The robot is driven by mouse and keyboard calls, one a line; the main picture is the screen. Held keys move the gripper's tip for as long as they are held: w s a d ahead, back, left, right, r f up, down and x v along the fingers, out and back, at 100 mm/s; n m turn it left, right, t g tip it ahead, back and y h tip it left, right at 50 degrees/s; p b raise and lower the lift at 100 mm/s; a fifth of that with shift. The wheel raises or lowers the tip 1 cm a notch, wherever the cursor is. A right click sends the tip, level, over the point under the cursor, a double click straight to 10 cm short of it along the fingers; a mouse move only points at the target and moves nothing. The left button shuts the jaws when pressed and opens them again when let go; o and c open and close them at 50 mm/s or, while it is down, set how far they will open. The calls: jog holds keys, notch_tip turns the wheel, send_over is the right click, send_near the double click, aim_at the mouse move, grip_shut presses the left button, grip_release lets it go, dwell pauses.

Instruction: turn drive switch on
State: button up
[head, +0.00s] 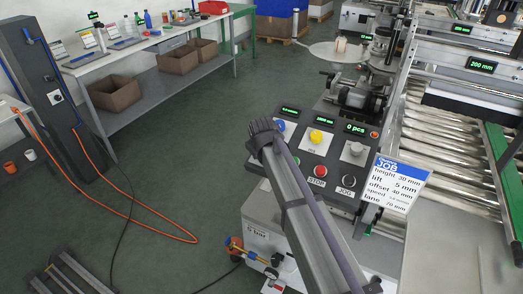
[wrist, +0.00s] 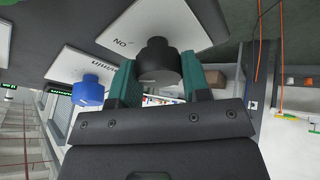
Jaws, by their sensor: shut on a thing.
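The drive switch is a black round knob (wrist: 158,60) on a light plate (wrist: 190,20) with lettering that looks like an upside-down "ON" in the wrist view. My gripper (wrist: 160,75) has one teal finger on each side of the knob and is shut on it. Which way the knob is turned cannot be made out. In the head view my gripper (head: 264,138) is at the left end of the control panel (head: 330,150). It hides the switch and its own fingertips there.
A blue knob (head: 280,125) is close by; it also shows in the wrist view (wrist: 88,91). A yellow knob (head: 316,136), a grey knob (head: 355,149), a red stop button (head: 320,171) and a black jog button (head: 348,181) are farther right. The floor to the left is open, with an orange hose (head: 150,220).

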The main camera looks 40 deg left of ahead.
dwell(0.4)
jog(key=o, duration=0.9)
jog(key=shift+o, duration=0.2)
jog(key=p+v, duration=0.9)
jog(key=v, duration=0.1)
jog(key=shift+s+r, duration=0.2)
jog(key=shift+r, duration=0.15)
